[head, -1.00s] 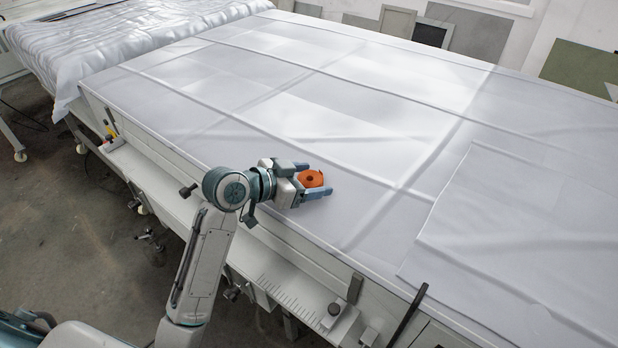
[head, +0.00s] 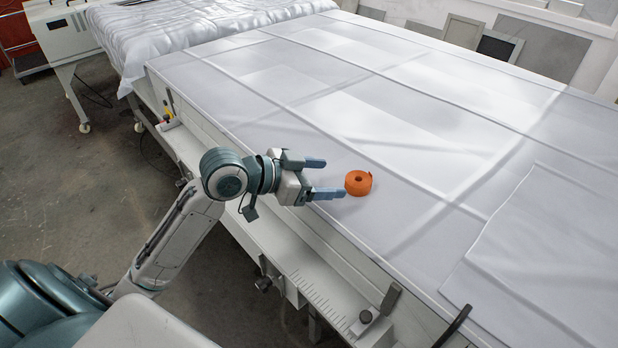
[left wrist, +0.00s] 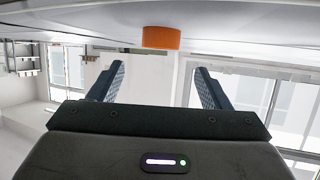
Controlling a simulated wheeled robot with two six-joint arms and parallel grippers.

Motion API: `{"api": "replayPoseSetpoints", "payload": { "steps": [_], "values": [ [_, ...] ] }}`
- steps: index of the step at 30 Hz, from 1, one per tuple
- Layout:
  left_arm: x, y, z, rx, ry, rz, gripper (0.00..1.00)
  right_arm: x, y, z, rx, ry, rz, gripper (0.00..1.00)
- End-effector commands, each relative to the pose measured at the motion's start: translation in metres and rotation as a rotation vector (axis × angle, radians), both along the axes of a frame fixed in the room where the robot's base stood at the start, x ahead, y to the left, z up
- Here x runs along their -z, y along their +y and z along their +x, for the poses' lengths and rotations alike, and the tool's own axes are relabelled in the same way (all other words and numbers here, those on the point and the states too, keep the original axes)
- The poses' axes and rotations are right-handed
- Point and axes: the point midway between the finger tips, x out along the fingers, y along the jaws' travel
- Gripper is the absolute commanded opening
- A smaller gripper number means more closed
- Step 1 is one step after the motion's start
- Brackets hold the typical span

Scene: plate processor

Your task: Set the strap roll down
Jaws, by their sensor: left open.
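The orange strap roll (head: 358,183) sits on the white sheet-covered table (head: 420,200), near its front edge. Its centre hole faces up. My left gripper (head: 322,178) is open and empty, just left of the roll, with its fingers pointing toward it and a small gap between. In the left wrist view the roll (left wrist: 161,38) shows beyond the two spread fingertips (left wrist: 160,72), and that view is upside down. My right gripper is not in view.
A loose white sheet (head: 545,250) lies on the table at the right. A ruler-marked ledge (head: 318,300) with dark knobs runs along the front side. Bunched white fabric (head: 190,35) lies at the back left. The table behind the roll is clear.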

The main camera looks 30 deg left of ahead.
Motion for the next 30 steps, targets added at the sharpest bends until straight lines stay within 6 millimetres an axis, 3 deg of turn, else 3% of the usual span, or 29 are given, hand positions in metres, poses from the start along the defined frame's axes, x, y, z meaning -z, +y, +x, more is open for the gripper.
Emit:
{"api": "replayPoseSetpoints", "payload": {
  "steps": [12, 30],
  "values": [
    [-0.009, 0.016, -0.019, 0.0, 0.0, 0.003, 0.71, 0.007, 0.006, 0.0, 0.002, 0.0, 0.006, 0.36],
    [-0.011, 0.018, -0.021, 0.0, 0.0, 0.0, 0.71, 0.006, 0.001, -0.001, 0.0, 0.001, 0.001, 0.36]
  ]
}}
